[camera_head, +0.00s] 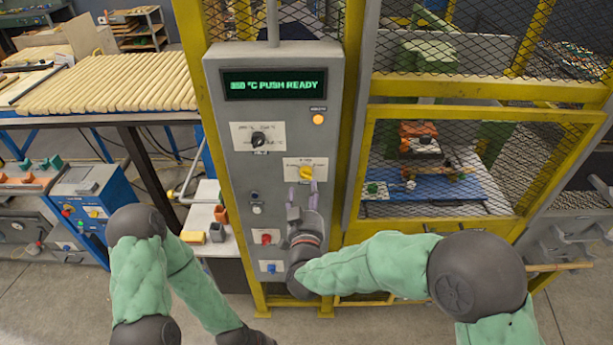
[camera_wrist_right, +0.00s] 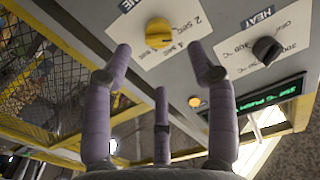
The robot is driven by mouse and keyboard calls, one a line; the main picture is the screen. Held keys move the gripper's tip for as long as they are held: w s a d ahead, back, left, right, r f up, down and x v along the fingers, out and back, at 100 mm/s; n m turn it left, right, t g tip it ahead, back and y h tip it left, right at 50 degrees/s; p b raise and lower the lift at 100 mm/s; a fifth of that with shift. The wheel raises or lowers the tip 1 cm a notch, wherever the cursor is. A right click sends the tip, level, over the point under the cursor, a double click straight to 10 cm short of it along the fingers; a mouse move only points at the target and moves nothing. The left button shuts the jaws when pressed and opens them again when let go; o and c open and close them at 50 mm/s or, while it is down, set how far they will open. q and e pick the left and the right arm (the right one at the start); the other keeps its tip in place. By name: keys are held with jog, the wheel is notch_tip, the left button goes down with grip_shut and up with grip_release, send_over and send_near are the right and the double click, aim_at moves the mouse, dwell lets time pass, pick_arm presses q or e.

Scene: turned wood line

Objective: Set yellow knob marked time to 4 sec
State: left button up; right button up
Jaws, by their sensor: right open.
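The yellow knob (camera_head: 306,172) sits on a white label plate (camera_head: 291,174) on the grey control panel. In the right wrist view the yellow knob (camera_wrist_right: 158,33) is close, and its plate shows TIME, 2 SEC and 4 SEC. I cannot tell which mark the knob points to. My right gripper (camera_head: 303,190) is just below the knob in the head view, its purple fingers towards the panel. In the right wrist view its fingers (camera_wrist_right: 160,70) are spread, empty and apart from the knob. My left arm hangs low at the left; its fingers do not show.
A black HEAT knob (camera_head: 258,140) sits above and left. The green display (camera_head: 275,85) reads PUSH READY, and an orange lamp (camera_head: 318,119) is below it. A red button (camera_head: 266,238) and blue button (camera_head: 271,267) lie lower. A yellow mesh guard (camera_head: 480,107) stands right.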

aim_at(306, 178)
jog(key=w, duration=0.7)
